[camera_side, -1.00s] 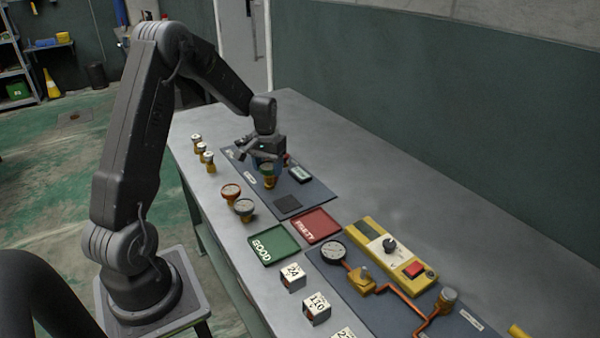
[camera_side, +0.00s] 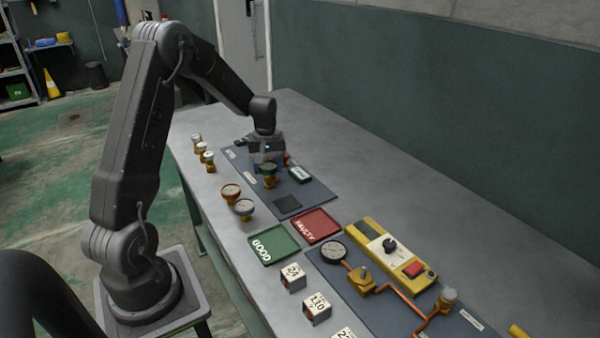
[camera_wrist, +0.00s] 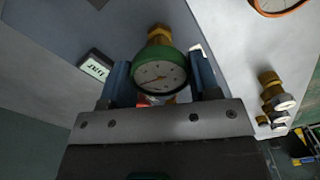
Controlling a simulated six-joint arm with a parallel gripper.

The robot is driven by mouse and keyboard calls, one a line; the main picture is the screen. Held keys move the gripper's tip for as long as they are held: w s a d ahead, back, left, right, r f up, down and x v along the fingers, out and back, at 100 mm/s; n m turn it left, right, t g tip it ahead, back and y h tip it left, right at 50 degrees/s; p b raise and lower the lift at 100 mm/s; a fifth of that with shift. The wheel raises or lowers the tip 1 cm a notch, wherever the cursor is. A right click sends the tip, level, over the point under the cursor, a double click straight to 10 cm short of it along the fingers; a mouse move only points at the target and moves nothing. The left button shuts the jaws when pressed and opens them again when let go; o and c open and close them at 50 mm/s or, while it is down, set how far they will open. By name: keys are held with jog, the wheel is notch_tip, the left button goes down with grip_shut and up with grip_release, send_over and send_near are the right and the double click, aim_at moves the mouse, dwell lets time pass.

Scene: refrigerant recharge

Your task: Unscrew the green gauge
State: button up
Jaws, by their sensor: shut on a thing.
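The green gauge (camera_side: 268,169) stands over the dark mat at the far part of the table, with a brass fitting below it. In the wrist view the green gauge (camera_wrist: 160,76) shows its white dial and green rim, with brass (camera_wrist: 159,35) beyond it. My gripper (camera_wrist: 162,82) has its two blue fingers on either side of the gauge and is shut on it. In the side view my gripper (camera_side: 266,160) is above and behind the gauge, and its fingers are partly hidden. Whether the gauge's thread is engaged cannot be seen.
A small digital display (camera_side: 299,174) lies right of the gauge. A green GOOD tray (camera_side: 274,245) and red FAULTY tray (camera_side: 315,226) lie in front. Several brass fittings (camera_side: 204,152) line the left edge.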

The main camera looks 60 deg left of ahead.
jog(key=n, duration=0.3)
dwell(0.4)
jog(key=n, duration=0.3)
jog(key=shift+r, duration=0.1)
jog(key=shift+r, duration=2.4)
jog(key=shift+s+r, duration=0.1)
